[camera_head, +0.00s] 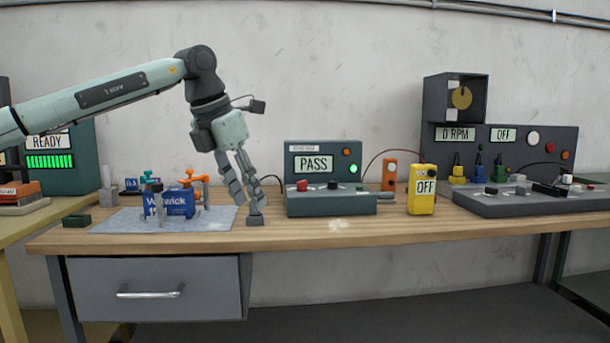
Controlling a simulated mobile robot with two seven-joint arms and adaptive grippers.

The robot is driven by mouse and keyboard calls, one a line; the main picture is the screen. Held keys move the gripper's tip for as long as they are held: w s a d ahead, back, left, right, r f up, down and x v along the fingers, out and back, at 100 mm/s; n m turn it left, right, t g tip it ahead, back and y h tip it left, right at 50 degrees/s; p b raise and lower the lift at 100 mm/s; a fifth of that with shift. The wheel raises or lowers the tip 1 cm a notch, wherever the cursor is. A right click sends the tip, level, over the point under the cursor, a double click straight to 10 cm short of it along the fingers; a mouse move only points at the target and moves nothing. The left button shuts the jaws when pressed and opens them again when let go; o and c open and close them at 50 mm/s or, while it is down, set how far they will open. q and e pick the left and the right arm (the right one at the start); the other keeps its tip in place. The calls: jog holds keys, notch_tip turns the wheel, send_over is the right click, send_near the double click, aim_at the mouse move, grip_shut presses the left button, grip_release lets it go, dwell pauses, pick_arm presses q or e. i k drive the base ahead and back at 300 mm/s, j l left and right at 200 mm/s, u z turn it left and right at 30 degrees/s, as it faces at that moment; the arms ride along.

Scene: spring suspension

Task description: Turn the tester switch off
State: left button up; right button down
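The tester appears to be the grey-green box (297,164) at mid bench in the head view. Its display reads PASS and a green lamp glows beside it. Its front ledge carries a red button (302,185) and a small black control (333,185); I cannot tell which way any switch on it is set. My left gripper (247,200) points down just left of this box, apart from it. Its fingers look spread with a narrow gap and nothing clear between them. A small dark grey block (255,220) shows right below the fingertips. My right gripper is out of view.
A yellow box (421,204) reading OFF stands right of the tester. Further right is a dark panel (510,138) reading 0 RPM and OFF. The bench front (370,232) is clear.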

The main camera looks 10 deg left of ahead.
aim_at(301, 185)
jog(key=i, duration=1.5)
